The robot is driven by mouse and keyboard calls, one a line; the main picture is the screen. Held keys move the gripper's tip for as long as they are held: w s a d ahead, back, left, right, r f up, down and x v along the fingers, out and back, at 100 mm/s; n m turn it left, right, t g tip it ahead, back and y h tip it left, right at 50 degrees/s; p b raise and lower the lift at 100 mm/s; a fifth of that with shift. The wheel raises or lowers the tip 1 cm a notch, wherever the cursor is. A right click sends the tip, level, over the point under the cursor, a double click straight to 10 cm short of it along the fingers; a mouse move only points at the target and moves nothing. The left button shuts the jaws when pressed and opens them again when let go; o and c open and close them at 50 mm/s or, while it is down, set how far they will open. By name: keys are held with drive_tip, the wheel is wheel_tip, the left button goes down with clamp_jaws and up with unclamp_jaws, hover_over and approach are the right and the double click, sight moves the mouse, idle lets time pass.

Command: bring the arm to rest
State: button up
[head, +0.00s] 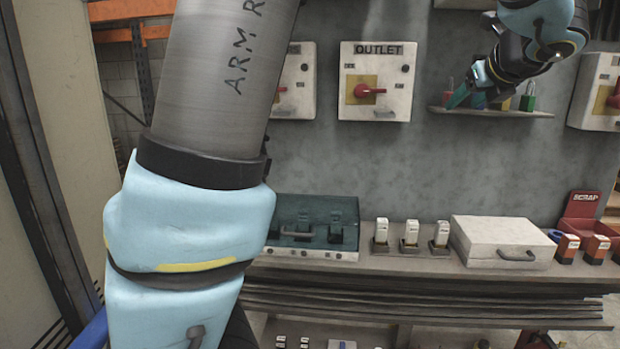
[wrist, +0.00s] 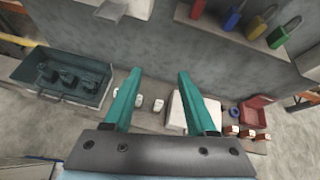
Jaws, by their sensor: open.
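My gripper (head: 471,92) is at the upper right of the head view, in front of the small padlock shelf on the grey wall. In the wrist view its two teal fingers (wrist: 164,98) stand wide apart with nothing between them. My arm's large grey and light blue links fill the left of the head view and hide part of the wall and bench. The wrist view looks down past the fingers onto the bench.
The shelf (head: 495,112) holds padlocks, including a green one (head: 527,97). The OUTLET box (head: 376,82) has a red switch. On the bench (head: 400,264) are a teal-lidded case (head: 312,228), several small white-topped items, a white case (head: 503,243) and a red SCRAP bin (head: 580,211).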

drive_tip(key=a+f+n+g+y, duration=0.1)
drive_tip(key=a+f+n+g, duration=0.3)
drive_tip(key=a+f+n, duration=0.65)
drive_tip(key=a+f+n+g+y, duration=0.1)
drive_tip(key=a+f+n+g, duration=0.35)
drive_tip(key=a, duration=0.85)
drive_tip(key=s+a+f+n+g+h, duration=0.1)
drive_tip(key=s+a+f+n+g, duration=0.1)
drive_tip(key=s+a+f+n, duration=0.9)
drive_tip(key=a+f+n, duration=0.2)
drive_tip(key=a+n, duration=0.1)
drive_tip(key=n, duration=0.4)
drive_tip(key=shift+n+h, duration=0.3)
drive_tip(key=shift+n, duration=0.1)
drive_tip(key=shift+a+r, duration=0.1)
